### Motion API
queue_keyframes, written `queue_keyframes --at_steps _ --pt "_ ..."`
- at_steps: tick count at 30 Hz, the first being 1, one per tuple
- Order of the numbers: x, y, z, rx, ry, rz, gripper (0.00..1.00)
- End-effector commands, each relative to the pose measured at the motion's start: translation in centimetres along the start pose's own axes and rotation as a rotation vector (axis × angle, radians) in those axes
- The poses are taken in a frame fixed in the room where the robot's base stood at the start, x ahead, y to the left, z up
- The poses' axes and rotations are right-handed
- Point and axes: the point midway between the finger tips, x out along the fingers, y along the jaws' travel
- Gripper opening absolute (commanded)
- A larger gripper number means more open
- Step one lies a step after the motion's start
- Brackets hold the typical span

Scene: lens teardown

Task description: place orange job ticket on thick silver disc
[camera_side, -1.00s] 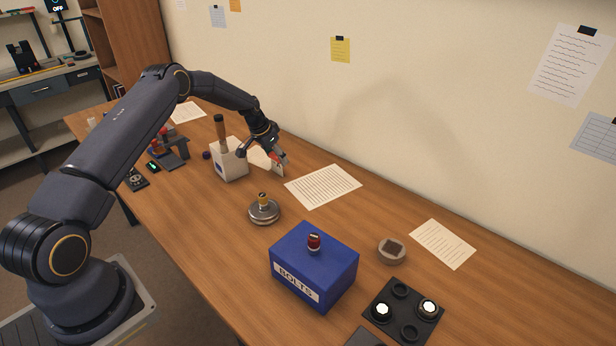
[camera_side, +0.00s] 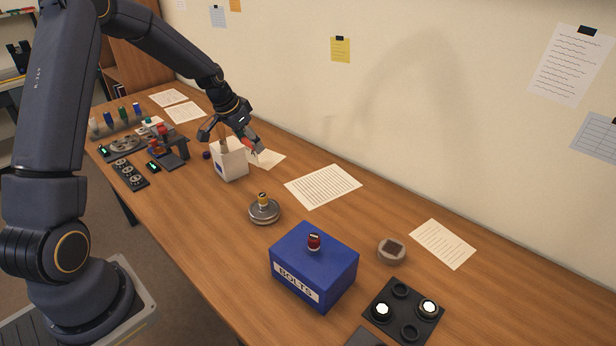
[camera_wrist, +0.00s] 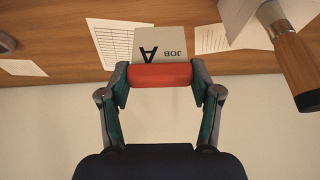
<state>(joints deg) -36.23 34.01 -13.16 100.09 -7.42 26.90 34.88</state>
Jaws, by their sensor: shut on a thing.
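My gripper (camera_wrist: 160,76) is shut on the orange bar (camera_wrist: 160,75) of the job ticket, seen in the wrist view. The ticket's pale card (camera_wrist: 160,45), marked "JOB" and "A", sticks out past the fingers. In the side view my gripper (camera_side: 250,146) is above the table, close to the white box; the card is hard to make out there. A round silver disc (camera_side: 264,217) with a yellow-topped knob lies on the table, nearer the camera and apart from my gripper.
The white box (camera_side: 231,164) holds a wooden-handled tool (camera_wrist: 295,65). A blue BOLTS box (camera_side: 313,268) with a red-topped knob stands right of the disc. A round grey piece (camera_side: 391,252) and a black tray (camera_side: 404,310) lie farther right. Papers (camera_side: 323,186) lie along the wall.

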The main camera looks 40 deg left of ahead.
Motion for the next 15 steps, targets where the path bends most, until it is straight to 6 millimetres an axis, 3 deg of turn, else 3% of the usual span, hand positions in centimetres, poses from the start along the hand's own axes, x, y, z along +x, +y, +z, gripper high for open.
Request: queue_keyframes --at_steps 4,8,11,15 --pt "-0.7 1.5 1.0 -0.004 -0.011 0.012 0.40" --pt "-0.8 5.3 0.3 0.057 -0.016 0.043 0.40" --pt "-0.8 10.2 -0.5 0.143 -0.019 0.079 0.40" --pt "-1.3 18.4 -1.1 0.294 -0.020 0.139 0.40"
